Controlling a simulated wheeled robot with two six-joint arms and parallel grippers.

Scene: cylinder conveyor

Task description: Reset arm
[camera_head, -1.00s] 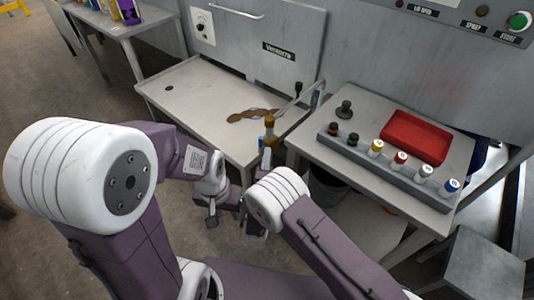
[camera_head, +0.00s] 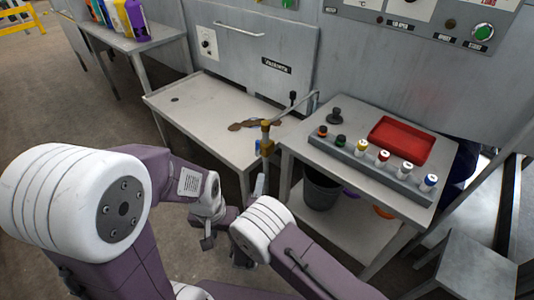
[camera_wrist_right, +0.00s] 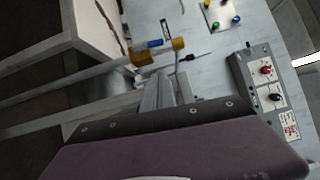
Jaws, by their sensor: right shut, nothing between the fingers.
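My left gripper (camera_head: 223,247) hangs in the lower middle of the head view, beside the white wrist joint of my left arm. Its two dark fingers look apart, with nothing seen between them. My right gripper (camera_head: 260,185) points forward, partly hidden behind the white joint of my right arm. In the right wrist view its grey fingers (camera_wrist_right: 165,92) are shut and empty. Ahead of them is a yellow-ended fixture (camera_wrist_right: 178,44) with a blue part. In the head view this yellow fixture (camera_head: 266,139) stands between the two tables.
The left table (camera_head: 200,110) bears a brown flat item (camera_head: 250,125). The right table (camera_head: 315,150) bears a red tray (camera_head: 402,140) and a grey rack (camera_head: 365,162) of several colour-capped cylinders. A dark bin (camera_head: 320,190) stands below. Control panels line the wall.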

